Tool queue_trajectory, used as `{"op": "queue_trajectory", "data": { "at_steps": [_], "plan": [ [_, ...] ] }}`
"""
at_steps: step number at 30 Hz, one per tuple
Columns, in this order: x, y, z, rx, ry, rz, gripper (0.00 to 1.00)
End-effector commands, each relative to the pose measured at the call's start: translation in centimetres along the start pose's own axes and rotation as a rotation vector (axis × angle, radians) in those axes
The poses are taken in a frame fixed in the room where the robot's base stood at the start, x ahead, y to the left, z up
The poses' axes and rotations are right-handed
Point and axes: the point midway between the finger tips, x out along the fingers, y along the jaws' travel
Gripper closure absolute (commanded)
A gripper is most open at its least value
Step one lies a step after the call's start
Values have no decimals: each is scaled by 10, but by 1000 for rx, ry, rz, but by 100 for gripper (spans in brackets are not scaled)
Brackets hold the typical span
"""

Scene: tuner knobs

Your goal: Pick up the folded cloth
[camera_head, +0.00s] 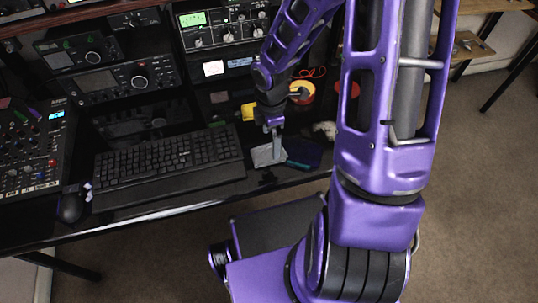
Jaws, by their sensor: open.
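A small light-grey flat piece that looks like the folded cloth (263,157) lies on the black desk, right of the keyboard. A dark blue-teal flat item (304,153) lies just right of it; I cannot tell whether this is cloth too. My gripper (274,148) points down at the grey piece, with its fingertips at or just above it. It is open; whether it touches the piece is too small to tell. My arm hides part of the desk to the right.
A black keyboard (168,165) is left of my gripper, with a mouse (71,205) and a mixer (35,150) farther left. A yellow item (248,112) and a red-and-yellow round item (302,92) stand behind. Radio equipment racks (110,85) line the back.

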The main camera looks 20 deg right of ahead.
Motion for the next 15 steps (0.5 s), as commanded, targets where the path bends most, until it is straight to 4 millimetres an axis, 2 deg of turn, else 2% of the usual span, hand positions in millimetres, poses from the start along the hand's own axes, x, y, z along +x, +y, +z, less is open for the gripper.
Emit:
{"op": "queue_trajectory", "data": {
  "at_steps": [5, 12, 15],
  "plan": [
    [10, 0, 1, 2, 0, 0, 0],
    [47, -1, 2, -1, 0, -2, 0],
    [54, 0, 2, 1, 0, 0, 0]
  ]
}}
